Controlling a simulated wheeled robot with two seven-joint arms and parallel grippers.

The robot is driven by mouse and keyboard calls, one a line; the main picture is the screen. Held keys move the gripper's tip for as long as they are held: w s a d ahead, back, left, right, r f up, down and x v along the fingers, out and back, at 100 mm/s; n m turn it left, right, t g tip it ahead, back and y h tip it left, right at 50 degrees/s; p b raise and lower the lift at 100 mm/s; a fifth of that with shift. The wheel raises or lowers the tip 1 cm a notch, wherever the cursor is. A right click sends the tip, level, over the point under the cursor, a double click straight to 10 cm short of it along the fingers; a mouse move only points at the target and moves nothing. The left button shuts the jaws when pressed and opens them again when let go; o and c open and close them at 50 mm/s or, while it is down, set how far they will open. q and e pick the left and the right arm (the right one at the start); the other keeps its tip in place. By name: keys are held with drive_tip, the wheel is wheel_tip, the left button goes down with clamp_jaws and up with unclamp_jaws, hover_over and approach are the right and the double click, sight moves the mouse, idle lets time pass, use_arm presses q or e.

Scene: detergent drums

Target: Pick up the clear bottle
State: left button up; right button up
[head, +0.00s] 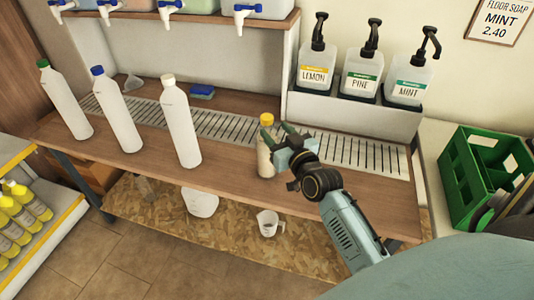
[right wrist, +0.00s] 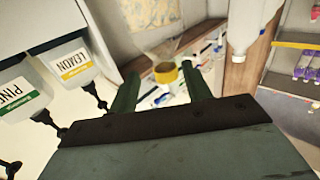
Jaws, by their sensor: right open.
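The clear bottle (head: 265,158) with a yellow cap stands upright on the wooden counter, just in front of the slotted grate. My right gripper (head: 277,135) is open beside its upper part, and one green finger crosses in front of the bottle. In the right wrist view, the yellow cap (right wrist: 165,72) shows between the two open fingers (right wrist: 160,88), near their tips. I cannot tell whether either finger touches the bottle. My left gripper is not in view.
White bottles with green (head: 64,100), blue (head: 117,110) and white (head: 181,122) caps stand left on the counter. A blue sponge (head: 202,92) lies behind. Pump bottles (head: 361,76) stand on a raised ledge at back right. A green crate (head: 483,170) is at the right.

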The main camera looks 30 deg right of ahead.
sight(269, 127)
drive_tip(key=w, duration=0.5)
drive_tip(key=shift+f+b, duration=0.15)
drive_tip(key=shift+b, duration=0.25)
drive_tip(key=shift+a, duration=0.1)
drive_tip(key=shift+c, duration=0.3)
clamp_jaws()
